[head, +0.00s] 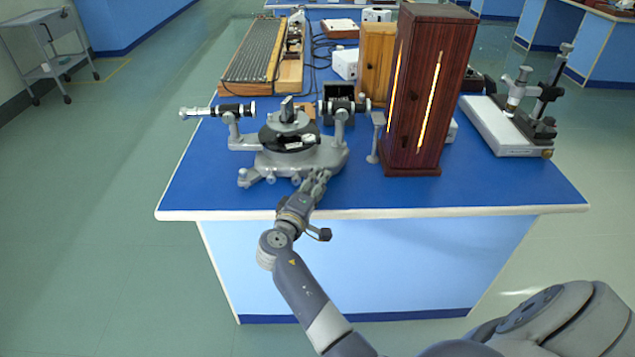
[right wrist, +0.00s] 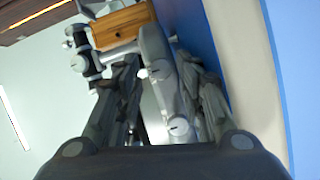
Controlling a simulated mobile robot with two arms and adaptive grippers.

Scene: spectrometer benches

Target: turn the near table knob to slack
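The grey spectrometer (head: 300,158) stands near the front edge of the blue bench, with a dark round table in its middle and several small knobs low on its near side. My right gripper (head: 318,180) is at its near right side, low over the bench edge. In the right wrist view the two fingers of my right gripper (right wrist: 160,100) are apart. Between them show a grey spectrometer part and two small silver knobs, the nearer one (right wrist: 179,127) and the farther one (right wrist: 160,70). I cannot tell which is the near table knob, or whether a finger touches one. My left gripper is not in view.
A tall dark wooden lamp box (head: 428,90) with glowing slits stands right of the spectrometer. A grating-like long board (head: 262,50) lies behind. A microscope-like instrument (head: 510,125) is at the right. The bench's front left corner (head: 195,190) is clear.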

